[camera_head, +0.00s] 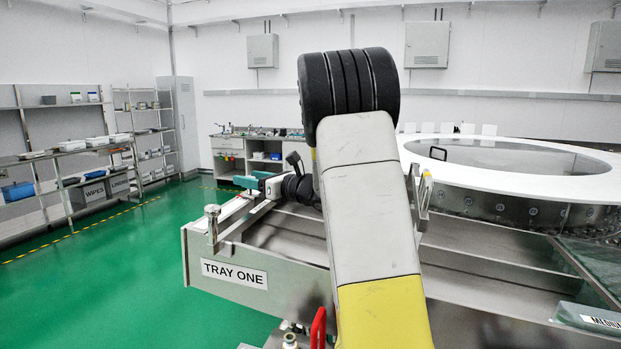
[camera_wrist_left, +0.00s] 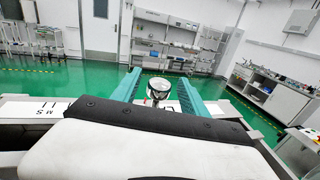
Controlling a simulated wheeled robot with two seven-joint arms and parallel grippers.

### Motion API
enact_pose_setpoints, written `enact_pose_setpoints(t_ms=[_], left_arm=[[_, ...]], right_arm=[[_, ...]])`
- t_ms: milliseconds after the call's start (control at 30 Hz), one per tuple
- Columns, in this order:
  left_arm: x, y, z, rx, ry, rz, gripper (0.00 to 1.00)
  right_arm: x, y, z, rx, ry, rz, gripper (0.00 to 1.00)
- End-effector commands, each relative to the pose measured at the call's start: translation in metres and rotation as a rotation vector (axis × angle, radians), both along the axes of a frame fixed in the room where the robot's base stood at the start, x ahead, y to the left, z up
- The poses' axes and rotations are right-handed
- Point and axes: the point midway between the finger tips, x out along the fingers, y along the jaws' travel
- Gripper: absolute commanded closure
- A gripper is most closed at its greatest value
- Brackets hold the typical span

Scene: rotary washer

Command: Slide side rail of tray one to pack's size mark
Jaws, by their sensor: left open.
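Tray one (camera_head: 215,290) is a metal tray, labelled TRAY ONE on its front wall. A metal side rail (camera_head: 240,222) lies along its left part, with an upright round-topped knob (camera_head: 212,214) at the near end. The knob also shows in the left wrist view (camera_wrist_left: 158,90), in line with the gap between the teal fingers. My left gripper (camera_head: 259,183) is open and empty, above and behind the knob in the head view. Size letters M and S (camera_wrist_left: 47,108) show on a white strip. My arm hides much of the tray. My right gripper is not in view.
A pack labelled MEDIUM (camera_head: 595,319) is cut off at the lower right. A washer with a white round rim (camera_head: 500,170) stands behind the tray. Shelves (camera_head: 60,170) stand at left, with open green floor (camera_head: 130,250) before them. A red handle (camera_head: 318,328) is at bottom centre.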

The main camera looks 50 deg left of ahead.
Motion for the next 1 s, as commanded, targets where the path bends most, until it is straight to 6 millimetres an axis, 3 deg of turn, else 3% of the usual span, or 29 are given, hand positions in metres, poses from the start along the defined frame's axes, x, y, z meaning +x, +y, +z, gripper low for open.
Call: enact_pose_setpoints(t_ms=[333,600,1000], left_arm=[[-0.0013,0.0045,-0.0001,-0.001,-0.001,-0.001,0.5],[-0.0013,0.0044,-0.0001,-0.001,-0.001,-0.001,1.0],[-0.0012,0.0042,-0.0001,-0.001,-0.001,-0.001,1.0]], right_arm=[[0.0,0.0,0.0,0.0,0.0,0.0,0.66],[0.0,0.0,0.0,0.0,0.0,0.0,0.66],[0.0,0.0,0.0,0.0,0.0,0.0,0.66]])
